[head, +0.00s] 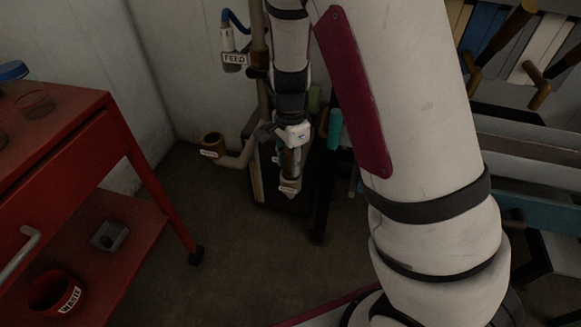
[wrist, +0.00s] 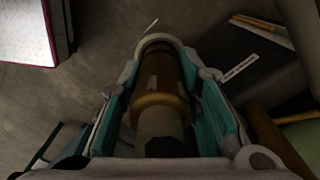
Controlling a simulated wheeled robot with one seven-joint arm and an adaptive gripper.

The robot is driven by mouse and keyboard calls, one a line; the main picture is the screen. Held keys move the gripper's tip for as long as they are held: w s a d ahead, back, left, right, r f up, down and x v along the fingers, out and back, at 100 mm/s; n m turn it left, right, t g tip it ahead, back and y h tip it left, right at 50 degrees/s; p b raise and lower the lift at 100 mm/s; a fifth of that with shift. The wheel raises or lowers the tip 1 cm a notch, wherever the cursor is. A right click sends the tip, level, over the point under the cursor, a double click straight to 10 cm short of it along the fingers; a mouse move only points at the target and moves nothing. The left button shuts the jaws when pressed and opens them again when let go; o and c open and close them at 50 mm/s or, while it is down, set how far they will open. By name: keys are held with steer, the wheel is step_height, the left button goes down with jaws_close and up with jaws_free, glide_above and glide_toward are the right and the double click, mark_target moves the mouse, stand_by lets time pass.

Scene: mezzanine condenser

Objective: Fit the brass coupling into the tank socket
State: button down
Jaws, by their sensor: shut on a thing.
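My gripper (head: 290,168) points down in the head view, in front of a dark box-like body. In the wrist view its teal-padded fingers are shut on the brass coupling (wrist: 160,85), a stepped brass cylinder with a grey near end. A pale ring (wrist: 157,40) arches around the coupling's far end; I cannot tell whether it is the socket rim or part of the held piece. In the head view the coupling is mostly hidden between the fingers. A brass-rimmed open cup (head: 212,141) on a pale elbow pipe stands left of my gripper; I cannot tell if it is the tank socket.
A hose end labelled FEED (head: 235,60) hangs above on a vertical pipe. A red cart (head: 75,140) with a red labelled cup (head: 55,292) and a small grey block (head: 109,236) stands left. Racks (head: 530,150) crowd the right. Floor between cart and pipe is clear.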

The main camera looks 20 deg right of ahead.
steer(key=shift+f, duration=0.7)
steer(key=shift+r, duration=0.1)
steer(key=c, duration=1.2)
jaws_free()
steer(key=shift+f, duration=0.2)
steer(key=shift+r, duration=0.1)
